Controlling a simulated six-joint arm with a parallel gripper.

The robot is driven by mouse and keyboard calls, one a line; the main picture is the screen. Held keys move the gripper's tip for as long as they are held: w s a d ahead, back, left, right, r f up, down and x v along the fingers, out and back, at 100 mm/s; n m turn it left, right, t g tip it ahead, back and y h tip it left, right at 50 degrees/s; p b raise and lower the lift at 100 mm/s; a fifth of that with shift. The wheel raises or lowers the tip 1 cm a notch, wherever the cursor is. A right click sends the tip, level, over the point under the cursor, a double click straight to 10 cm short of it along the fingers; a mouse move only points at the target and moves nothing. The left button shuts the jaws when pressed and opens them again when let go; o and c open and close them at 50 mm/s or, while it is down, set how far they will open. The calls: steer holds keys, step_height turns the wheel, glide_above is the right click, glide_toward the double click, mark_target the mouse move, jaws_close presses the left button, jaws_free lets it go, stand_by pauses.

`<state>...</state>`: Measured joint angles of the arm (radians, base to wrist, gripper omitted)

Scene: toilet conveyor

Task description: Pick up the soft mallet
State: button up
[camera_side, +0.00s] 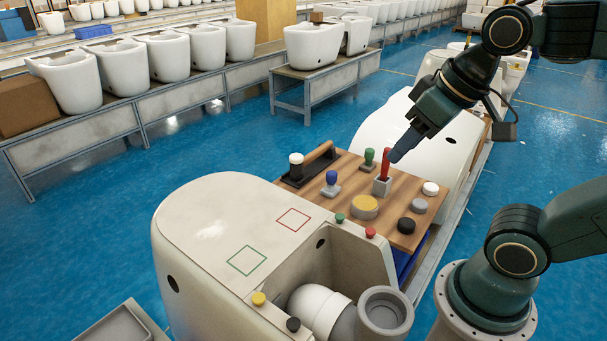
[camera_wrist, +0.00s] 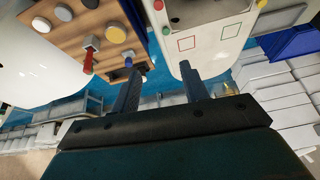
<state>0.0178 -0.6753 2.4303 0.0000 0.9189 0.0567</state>
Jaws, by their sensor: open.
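The likely soft mallet (camera_side: 296,160) is at the far left end of the wooden board in the side view. It has a white cap over a dark head, and a brown handle (camera_side: 320,152) runs right from it over a black holder or base. Exactly how these parts join is unclear. My gripper (camera_side: 398,152) is above the right part of the board, close to the red-handled stamp, well apart from the mallet. In the wrist view my gripper (camera_wrist: 160,70) is open, with nothing between its fingers. The mallet cannot be made out clearly there.
The board (camera_side: 345,204) also carries the red-handled stamp (camera_side: 384,163), a blue one (camera_side: 331,179), a green one (camera_side: 369,156), a yellow disc (camera_side: 364,206) and several small discs. A white toilet (camera_side: 215,230) stands in front, another (camera_side: 440,145) behind. Blue floor lies left.

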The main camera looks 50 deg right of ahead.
steer(key=w+d+r+m+g, duration=0.1)
steer(key=w+d+r+m, duration=0.1)
steer(key=w, duration=0.3)
steer(key=w+d+r+m, duration=0.1)
steer(key=w+r+m, duration=0.1)
steer(key=w, duration=0.3)
steer(key=m+g, duration=0.4)
steer(key=m, duration=0.9)
glide_above(308, 156)
step_height(308, 156, down, 16)
steer(key=f, duration=0.1)
steer(key=shift+w+d+r, duration=0.1)
steer(key=shift+d+r, duration=0.15)
steer(key=shift+f, duration=0.1)
steer(key=shift+f, duration=4.2)
steer(key=shift+a+f, duration=0.15)
steer(key=shift+f, duration=2.45)
